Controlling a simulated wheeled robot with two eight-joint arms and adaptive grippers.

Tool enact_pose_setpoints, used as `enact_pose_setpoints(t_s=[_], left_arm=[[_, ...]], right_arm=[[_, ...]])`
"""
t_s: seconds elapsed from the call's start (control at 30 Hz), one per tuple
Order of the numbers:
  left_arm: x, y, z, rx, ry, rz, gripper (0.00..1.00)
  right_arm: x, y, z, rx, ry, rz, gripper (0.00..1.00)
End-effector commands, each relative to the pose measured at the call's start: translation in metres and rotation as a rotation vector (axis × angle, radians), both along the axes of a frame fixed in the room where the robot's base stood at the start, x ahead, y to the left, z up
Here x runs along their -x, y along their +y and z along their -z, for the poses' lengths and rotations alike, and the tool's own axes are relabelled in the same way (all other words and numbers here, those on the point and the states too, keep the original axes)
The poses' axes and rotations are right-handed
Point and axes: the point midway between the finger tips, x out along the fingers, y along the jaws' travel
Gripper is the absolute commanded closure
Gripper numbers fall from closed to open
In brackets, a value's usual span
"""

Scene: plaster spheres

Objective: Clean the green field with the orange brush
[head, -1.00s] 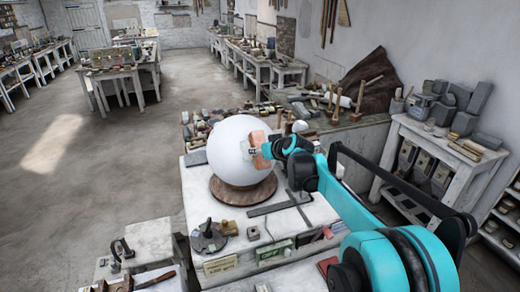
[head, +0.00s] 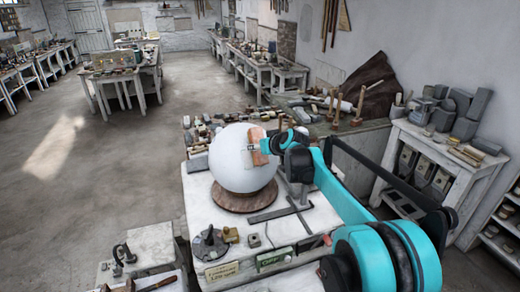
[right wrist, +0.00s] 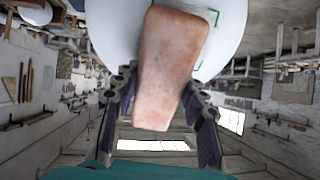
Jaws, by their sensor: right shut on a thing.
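A large white sphere (head: 232,165) rests on a round brown base (head: 238,203) on the white table (head: 200,225). My right gripper (head: 272,144) is shut on the orange brush (head: 256,147), a worn orange-pink block. It is at the sphere's upper right side. In the right wrist view the brush (right wrist: 165,65) sits between the two fingers and overlaps the sphere (right wrist: 108,25). Part of a thin green outline (right wrist: 212,20) shows on the sphere beside the brush. The brush hides the rest of this field. I cannot tell exact contact. My left gripper is out of view.
A dark flat metal bar (head: 272,213) lies right of the base. A cluttered bench (head: 355,135) stands behind. The floor at left is clear.

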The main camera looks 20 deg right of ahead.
Motion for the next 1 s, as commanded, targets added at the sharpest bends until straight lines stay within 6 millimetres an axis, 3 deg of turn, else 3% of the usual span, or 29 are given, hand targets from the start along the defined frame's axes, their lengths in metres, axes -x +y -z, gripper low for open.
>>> enact_pose_setpoints(t_s=[1.0], left_arm=[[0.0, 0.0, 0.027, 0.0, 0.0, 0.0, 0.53]], right_arm=[[0.027, -0.001, 0.035, 0.0, 0.0, 0.0, 0.91]])
